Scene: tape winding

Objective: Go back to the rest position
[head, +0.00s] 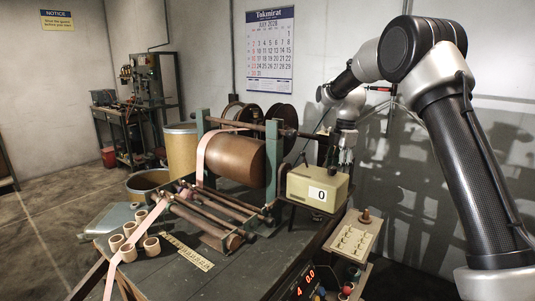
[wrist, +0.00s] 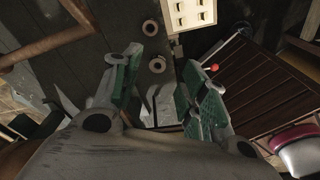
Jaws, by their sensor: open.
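My gripper (head: 343,163) hangs at the end of my arm, fingers down, just behind the beige counter box (head: 318,188) that reads 0. The box partly hides the fingertips in the head view. In the wrist view my gripper (wrist: 160,62) has its two green-padded fingers spread apart, with nothing held between them. A dark surface (wrist: 122,22) with small round rings shows beyond the fingertips. The winding machine's large brown drum (head: 236,160) is left of my gripper, with pink tape (head: 207,150) over its left end.
A wall calendar (head: 270,48) hangs behind. Floor at far left is clear.

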